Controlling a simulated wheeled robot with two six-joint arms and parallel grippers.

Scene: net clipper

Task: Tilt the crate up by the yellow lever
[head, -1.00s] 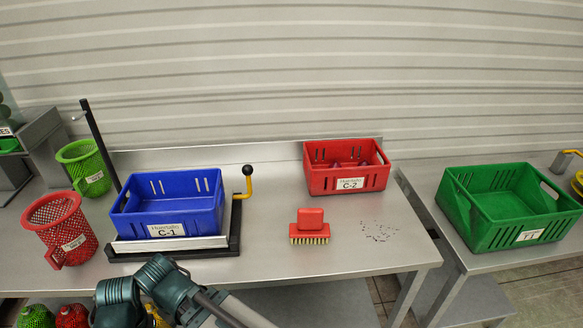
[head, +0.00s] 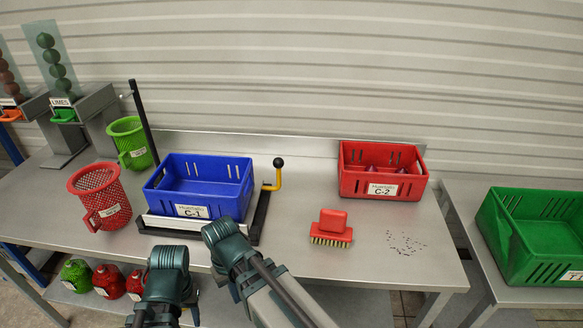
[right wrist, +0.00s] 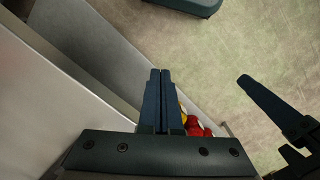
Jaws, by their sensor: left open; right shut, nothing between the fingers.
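The blue crate C-1 (head: 222,205) sits level on a dark frame (head: 259,222) with a pale front bar on the steel table. The yellow lever (head: 277,183) with a black knob (head: 278,162) stands upright at the frame's right side, touched by neither gripper. My two teal arm parts show at the bottom of the head view, in front of the frame. In the right wrist view my right gripper (right wrist: 161,75) is shut and empty, low beside the table edge over the floor. My left gripper (right wrist: 264,114) is open and empty to its right.
A red basket (head: 99,205) and green basket (head: 128,142) stand left of the crate. A black post (head: 144,118) rises behind its left side. A red brush (head: 332,226), small dark bits (head: 404,243) and red crate C-2 (head: 384,188) are right. Net bags (head: 106,280) lie below.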

